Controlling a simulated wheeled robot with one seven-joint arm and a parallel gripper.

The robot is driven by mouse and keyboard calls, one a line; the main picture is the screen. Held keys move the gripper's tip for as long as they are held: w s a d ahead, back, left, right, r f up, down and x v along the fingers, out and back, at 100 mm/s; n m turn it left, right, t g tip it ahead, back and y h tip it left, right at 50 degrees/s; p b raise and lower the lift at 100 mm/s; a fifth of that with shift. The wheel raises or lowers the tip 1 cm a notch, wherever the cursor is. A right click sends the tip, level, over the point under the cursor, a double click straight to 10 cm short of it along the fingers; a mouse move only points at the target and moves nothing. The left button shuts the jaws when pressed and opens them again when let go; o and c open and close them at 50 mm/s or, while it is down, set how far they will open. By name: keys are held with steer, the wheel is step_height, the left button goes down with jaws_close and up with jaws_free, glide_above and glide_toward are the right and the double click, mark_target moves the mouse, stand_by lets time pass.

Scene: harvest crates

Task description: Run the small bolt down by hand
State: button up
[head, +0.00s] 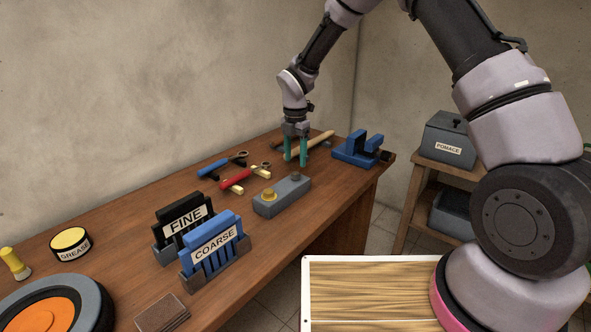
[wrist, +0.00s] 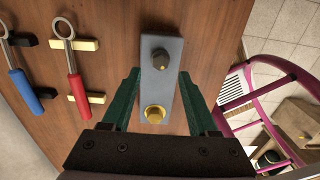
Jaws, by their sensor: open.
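A grey block (head: 283,197) lies on the workbench and carries two upright bolts. The smaller, dark bolt (head: 296,178) stands at its right end; it also shows in the wrist view (wrist: 160,58). The larger, gold bolt (head: 269,194) stands at the left end and shows in the wrist view (wrist: 155,114). My gripper (head: 295,163) points down with its green fingers apart and empty, appearing above the bench near the dark bolt. In the wrist view the fingertips (wrist: 158,74) appear on either side of the block, just below the dark bolt in the picture. I see no contact.
Red-handled (head: 236,180) and blue-handled (head: 215,168) tools lie on rests left of the block. A blue vise-like fixture (head: 357,149) stands at the right, with a wooden-handled tool (head: 314,143) behind my gripper. FINE (head: 184,217) and COARSE (head: 214,243) racks stand nearer left.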

mark_target(295, 173)
steer(key=shift+f, duration=2.4)
jaws_close()
steer(key=shift+m, duration=0.3)
